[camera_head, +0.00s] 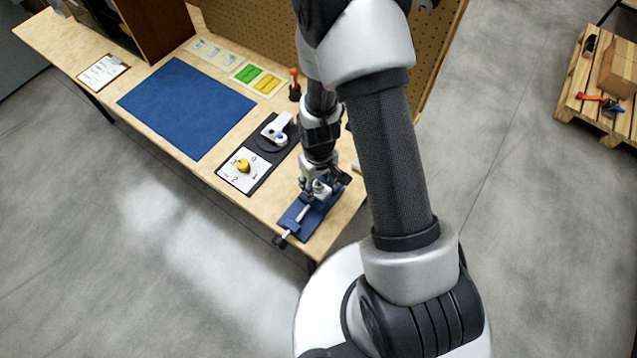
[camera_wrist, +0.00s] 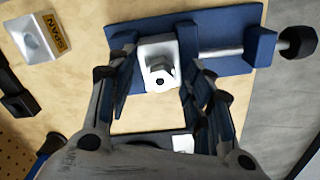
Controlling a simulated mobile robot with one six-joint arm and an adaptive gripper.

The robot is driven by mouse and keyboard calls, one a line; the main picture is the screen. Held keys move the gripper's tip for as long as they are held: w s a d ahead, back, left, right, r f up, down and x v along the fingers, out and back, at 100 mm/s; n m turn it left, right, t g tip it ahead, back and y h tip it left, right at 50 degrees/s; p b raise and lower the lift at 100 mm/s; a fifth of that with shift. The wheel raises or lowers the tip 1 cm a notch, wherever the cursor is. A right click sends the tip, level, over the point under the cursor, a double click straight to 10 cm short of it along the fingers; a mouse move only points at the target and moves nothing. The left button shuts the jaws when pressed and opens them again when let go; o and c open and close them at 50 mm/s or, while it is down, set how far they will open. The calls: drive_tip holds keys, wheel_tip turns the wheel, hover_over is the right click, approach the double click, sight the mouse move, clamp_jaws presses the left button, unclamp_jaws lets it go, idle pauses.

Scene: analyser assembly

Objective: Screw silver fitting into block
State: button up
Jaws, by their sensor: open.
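A white block (camera_wrist: 147,50) sits in a blue vise (camera_wrist: 222,65) in the wrist view, with a dark round hole in its near face. A grey, hex-shaped piece that looks like the silver fitting (camera_wrist: 158,64) sits at the block's top; how deep it is seated I cannot tell. My gripper (camera_wrist: 158,88) is open, its two fingers apart on either side of the block and fitting. In the head view my gripper (camera_head: 320,181) is low over the blue vise (camera_head: 326,213) at the bench corner, mostly hiding the block.
The vise's bar and black knob (camera_wrist: 298,42) stick out past the bench edge. A blue mat (camera_head: 185,105) lies clear.

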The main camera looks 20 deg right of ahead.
sight(319, 184)
drive_tip(key=shift+c, duration=0.2)
clamp_jaws()
drive_tip(key=m, duration=0.5)
drive_tip(key=shift+b, duration=0.4)
drive_tip(key=shift+o, duration=0.2)
unclamp_jaws()
drive_tip(key=o, duration=0.6)
drive_tip(key=shift+c, duration=0.2)
drive_tip(key=shift+r, duration=0.15)
drive_tip(key=shift+r+p, duration=2.55)
drive_tip(key=shift+r, duration=0.8)
